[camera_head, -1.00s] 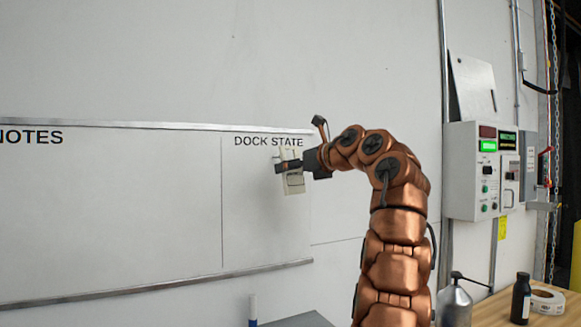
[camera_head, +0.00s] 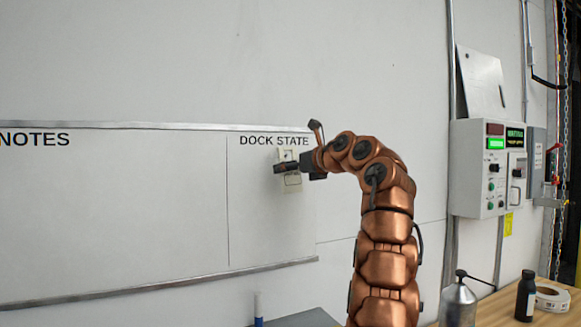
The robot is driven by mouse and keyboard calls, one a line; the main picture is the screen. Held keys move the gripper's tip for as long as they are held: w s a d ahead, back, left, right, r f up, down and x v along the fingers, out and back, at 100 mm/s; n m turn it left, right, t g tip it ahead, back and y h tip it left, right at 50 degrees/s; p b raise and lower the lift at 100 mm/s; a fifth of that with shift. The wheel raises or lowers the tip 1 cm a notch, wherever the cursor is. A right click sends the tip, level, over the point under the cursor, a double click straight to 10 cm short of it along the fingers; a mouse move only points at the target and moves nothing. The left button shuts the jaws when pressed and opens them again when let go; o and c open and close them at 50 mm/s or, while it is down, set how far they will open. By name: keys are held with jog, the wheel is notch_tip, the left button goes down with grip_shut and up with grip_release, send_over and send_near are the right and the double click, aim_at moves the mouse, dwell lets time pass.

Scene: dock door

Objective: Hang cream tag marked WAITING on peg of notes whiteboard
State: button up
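The whiteboard (camera_head: 130,215) hangs on the wall at the left, with NOTES lettered at its upper left and DOCK STATE at its upper right. A cream tag (camera_head: 291,186) is under the DOCK STATE heading, partly covered by my gripper (camera_head: 279,169). Its lettering is too small and hidden to read. My gripper is at the tag, in front of the board. I cannot tell whether its fingers are closed on the tag or whether the tag touches the board. No peg shows clearly.
A control box (camera_head: 482,168) is on the wall at the right. A wooden bench (camera_head: 508,306) at lower right bears a grey can (camera_head: 458,305), a dark bottle (camera_head: 525,297) and a tape roll (camera_head: 551,298). A blue-and-white marker (camera_head: 258,308) stands below the board.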

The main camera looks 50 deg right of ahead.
jog(key=shift+w+d+f+p, duration=0.15)
jog(key=shift+w+p, duration=0.2)
jog(key=shift+w, duration=0.25)
jog(key=shift+w+d+f, duration=0.35)
jog(key=shift+w+f, duration=0.15)
jog(key=shift+w, duration=0.25)
jog(key=shift+s+a+r, duration=0.1)
jog(key=shift+a+r, duration=0.05)
jog(key=shift+c, duration=0.5)
